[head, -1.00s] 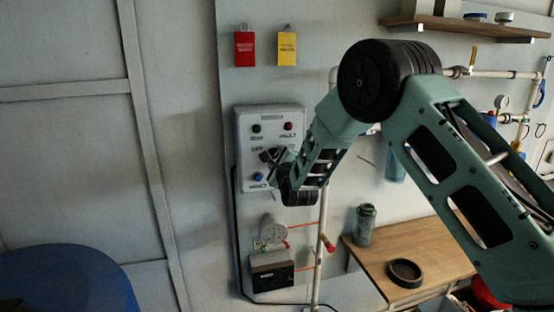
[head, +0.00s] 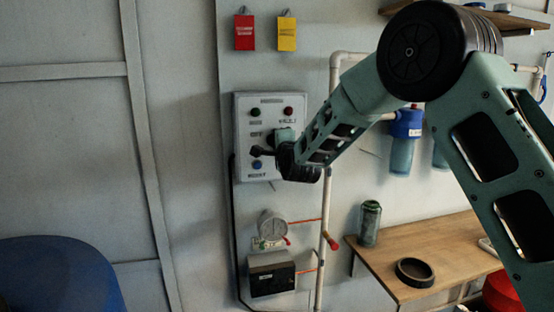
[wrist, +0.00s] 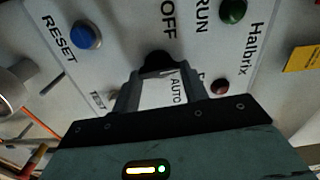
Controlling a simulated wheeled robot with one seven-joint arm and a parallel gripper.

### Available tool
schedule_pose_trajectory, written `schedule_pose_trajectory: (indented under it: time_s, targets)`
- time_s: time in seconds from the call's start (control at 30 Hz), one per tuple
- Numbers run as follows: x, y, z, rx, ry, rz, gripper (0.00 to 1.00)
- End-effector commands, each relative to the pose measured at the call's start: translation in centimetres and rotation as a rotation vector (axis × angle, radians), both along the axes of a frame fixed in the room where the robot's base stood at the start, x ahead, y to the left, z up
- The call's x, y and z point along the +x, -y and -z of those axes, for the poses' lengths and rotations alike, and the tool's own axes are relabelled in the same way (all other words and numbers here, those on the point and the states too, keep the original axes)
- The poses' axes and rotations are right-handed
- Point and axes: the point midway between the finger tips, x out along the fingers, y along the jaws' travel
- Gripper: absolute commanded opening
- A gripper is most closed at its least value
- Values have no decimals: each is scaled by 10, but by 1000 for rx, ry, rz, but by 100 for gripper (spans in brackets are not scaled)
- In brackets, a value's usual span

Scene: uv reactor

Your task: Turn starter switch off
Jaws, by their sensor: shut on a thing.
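The starter control box (head: 246,172) is a light grey panel on the wall in the head view. It carries a red lamp or button (head: 288,111), a dark green one (head: 255,112) and a blue RESET button (wrist: 85,36). The starter switch (wrist: 156,60) is a black knob at the panel's middle, between OFF, AUTO and TEST labels. My gripper (wrist: 155,80) is at the panel with its two fingers on either side of the knob, shut on it. The fingers and my arm hide much of the knob, so its pointing direction cannot be told.
Red (head: 245,33) and yellow (head: 286,33) tags hang above the box. Below it are a round gauge (head: 272,225), a black box (head: 272,276) and a pipe with a red handle (head: 331,241). A wooden bench (head: 440,250) stands right. A blue drum (head: 60,275) stands lower left.

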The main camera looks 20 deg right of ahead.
Motion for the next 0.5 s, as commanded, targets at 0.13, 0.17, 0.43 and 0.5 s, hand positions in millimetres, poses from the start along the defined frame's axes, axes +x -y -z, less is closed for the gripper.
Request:
schedule_pose_trajectory:
  time_s: [0.13,0.17,0.43,0.5]
  targets:
    - [0,-1,5,-130,0,0,21]
    - [0,-1,5,-155,-1,-1,21]
    - [0,-1,2,-342,-2,1,21]
    - [0,-1,2,-377,-4,0,21]
